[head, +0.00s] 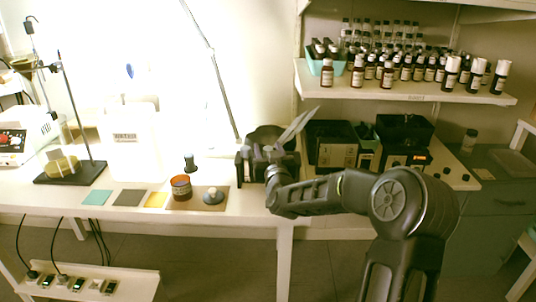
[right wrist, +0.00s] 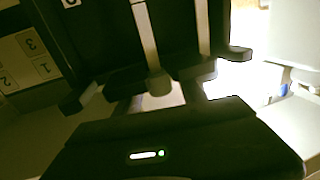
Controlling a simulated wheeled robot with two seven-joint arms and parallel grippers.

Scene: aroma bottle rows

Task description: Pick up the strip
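Pale thin strips (head: 296,125) fan up and to the right beside my right gripper (head: 257,163) in the head view. In the right wrist view two pale strips, a left one (right wrist: 146,36) and a right one (right wrist: 203,28), stand in front of the gripper. I see no finger closed on a strip. The strips' lower ends are partly hidden by the gripper. My left gripper is out of view.
Black boxes (head: 333,143) stand right of the gripper. A shelf (head: 430,96) with many bottles is above. An amber jar (head: 181,188), coloured cards (head: 97,197) and a lab stand (head: 70,170) are on the left of the table. The front table edge is close to my arm.

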